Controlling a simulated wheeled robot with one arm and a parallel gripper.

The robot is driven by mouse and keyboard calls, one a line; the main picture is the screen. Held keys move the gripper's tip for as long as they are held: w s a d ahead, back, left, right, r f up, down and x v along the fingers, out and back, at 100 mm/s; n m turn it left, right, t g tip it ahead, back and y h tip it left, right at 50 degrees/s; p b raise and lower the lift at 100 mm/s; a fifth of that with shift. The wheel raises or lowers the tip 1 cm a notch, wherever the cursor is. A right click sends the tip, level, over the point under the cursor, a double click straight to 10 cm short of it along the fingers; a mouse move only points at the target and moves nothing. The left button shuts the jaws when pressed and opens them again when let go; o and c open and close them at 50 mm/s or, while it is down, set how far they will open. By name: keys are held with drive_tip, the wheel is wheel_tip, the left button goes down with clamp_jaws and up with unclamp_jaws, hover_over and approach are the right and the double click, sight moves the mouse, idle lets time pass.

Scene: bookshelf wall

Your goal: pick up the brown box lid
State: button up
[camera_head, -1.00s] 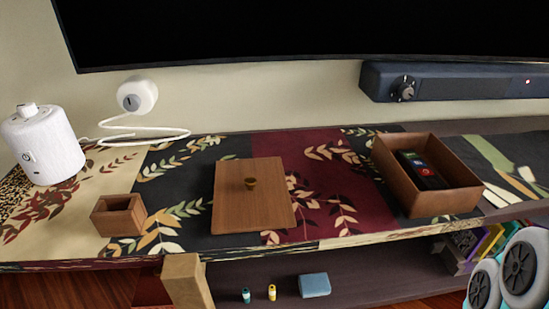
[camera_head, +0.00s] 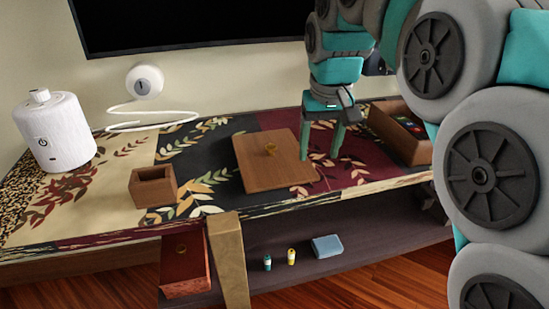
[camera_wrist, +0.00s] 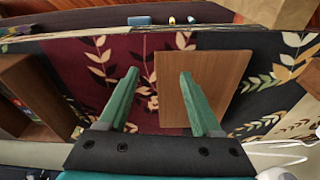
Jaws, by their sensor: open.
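My gripper (camera_head: 320,157) is open and empty, fingers pointing down at the lid's right edge. In the wrist view its two green fingers (camera_wrist: 158,72) are apart, one over the lid and the other over the dark red cloth.
An open brown box (camera_head: 384,128) holding a dark item stands to the right, partly behind my arm. A small wooden box (camera_head: 153,192) and a white cylinder (camera_head: 58,135) stand to the left. The lower shelf holds small bottles (camera_head: 291,257) and a blue block (camera_head: 327,246).

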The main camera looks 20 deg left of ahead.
drive_tip(key=n, duration=0.1)
approach(271, 146)
drive_tip(key=s+f, duration=0.1)
drive_tip(key=f, duration=0.1)
drive_tip(key=shift+w+a+f+n+t+y+b, duration=0.15)
drive_tip(key=shift+f+t+y, duration=0.1)
drive_tip(key=shift+f, duration=0.2)
drive_tip(key=shift+w+a+f+n+t+y+b, duration=0.15)
drive_tip(key=shift+f+t, duration=0.1)
drive_tip(key=shift+f, duration=0.25)
drive_tip(key=shift+w+d+x, duration=0.1)
drive_tip(key=shift+d+x, duration=0.1)
drive_tip(key=shift+x, duration=1.1)
drive_tip(key=shift+w+d+x, duration=0.1)
drive_tip(key=shift+d+x, duration=0.05)
drive_tip(key=shift+x, duration=1.15)
clamp_jaws()
